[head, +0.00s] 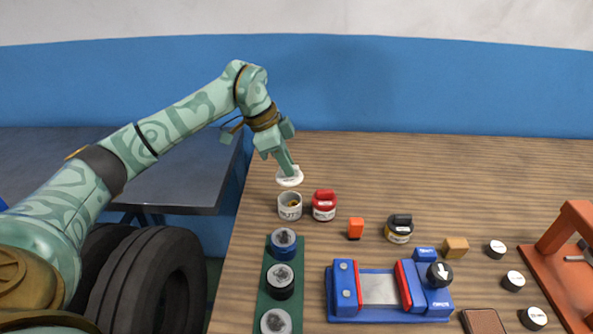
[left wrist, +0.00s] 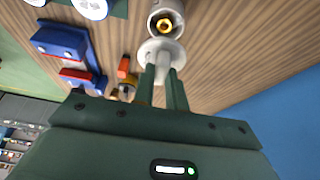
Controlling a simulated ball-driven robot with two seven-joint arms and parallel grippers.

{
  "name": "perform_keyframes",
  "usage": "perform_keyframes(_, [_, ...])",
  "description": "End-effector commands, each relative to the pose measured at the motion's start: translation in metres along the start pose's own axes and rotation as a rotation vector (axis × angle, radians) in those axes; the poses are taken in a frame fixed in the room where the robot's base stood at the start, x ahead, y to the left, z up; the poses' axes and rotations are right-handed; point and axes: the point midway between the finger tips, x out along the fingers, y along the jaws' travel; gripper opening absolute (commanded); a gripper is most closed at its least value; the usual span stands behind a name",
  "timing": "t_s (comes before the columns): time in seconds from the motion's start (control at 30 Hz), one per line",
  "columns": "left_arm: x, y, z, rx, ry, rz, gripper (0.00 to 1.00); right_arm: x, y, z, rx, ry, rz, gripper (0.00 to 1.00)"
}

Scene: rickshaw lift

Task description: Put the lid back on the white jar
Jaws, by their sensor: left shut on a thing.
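The white jar (head: 290,208) stands open near the left part of the wooden table, with a dark, yellowish inside. It also shows in the left wrist view (left wrist: 155,22), with a gold-coloured thing inside. My left gripper (head: 287,168) is shut on the white lid (head: 290,180) by its knob. The lid also shows in the left wrist view (left wrist: 151,48), between the fingertips (left wrist: 161,74). In the head view the lid appears just behind the open jar, apart from its mouth. The height of the lid above the table is hard to tell. My right gripper is not in view.
A red-lidded jar (head: 324,208) stands close right of the white jar. Further right are an orange block (head: 355,229), a black-lidded jar (head: 398,232) and a blue vise (head: 337,308). A green strip (head: 267,300) with round containers lies in front. The table behind is clear.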

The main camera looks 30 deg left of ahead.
Motion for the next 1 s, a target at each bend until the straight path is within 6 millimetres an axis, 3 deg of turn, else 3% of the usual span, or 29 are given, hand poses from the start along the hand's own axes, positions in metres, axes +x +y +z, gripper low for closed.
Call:
perform_keyframes(0.27, [0.014, -0.002, 0.007, 0.009, -0.001, 0.006, 0.00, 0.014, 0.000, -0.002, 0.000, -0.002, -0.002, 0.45])
perform_keyframes(0.57, [0.046, -0.002, 0.019, 0.009, -0.003, 0.009, 0.00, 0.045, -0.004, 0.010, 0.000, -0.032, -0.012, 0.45])
perform_keyframes(1.0, [0.059, -0.001, 0.025, 0.010, 0.000, 0.004, 0.00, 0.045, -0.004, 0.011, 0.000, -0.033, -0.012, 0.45])
